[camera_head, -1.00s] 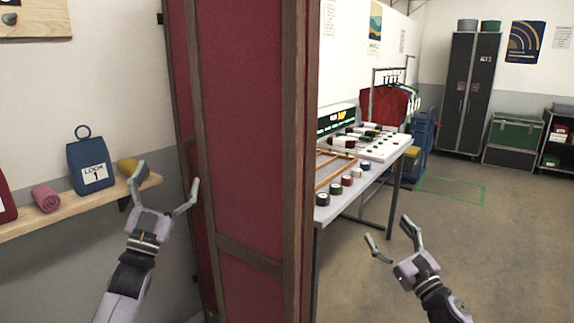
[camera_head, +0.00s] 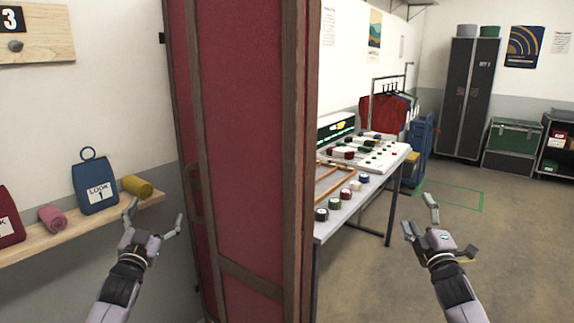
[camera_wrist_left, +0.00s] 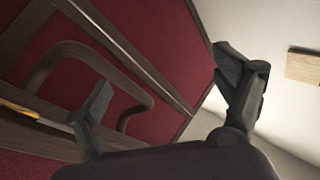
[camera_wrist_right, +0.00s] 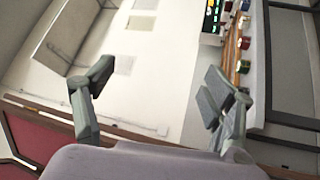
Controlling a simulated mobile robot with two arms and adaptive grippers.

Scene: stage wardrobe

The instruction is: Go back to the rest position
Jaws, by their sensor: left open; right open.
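My left gripper (camera_head: 155,222) is open and empty in the head view, in front of the wooden shelf's right end and left of the red folding screen. Its two spread fingers also show in the left wrist view (camera_wrist_left: 165,95), with the red screen behind them. My right gripper (camera_head: 420,215) is open and empty, right of the screen and over the floor in the head view. Its spread fingers show in the right wrist view (camera_wrist_right: 155,95), with nothing between them.
The tall red screen (camera_head: 240,150) stands between my arms. The shelf (camera_head: 85,235) at left holds a blue bag (camera_head: 95,188), a yellow roll (camera_head: 137,186) and a pink roll (camera_head: 52,217). A table (camera_head: 335,222) with several spools stands right of the screen.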

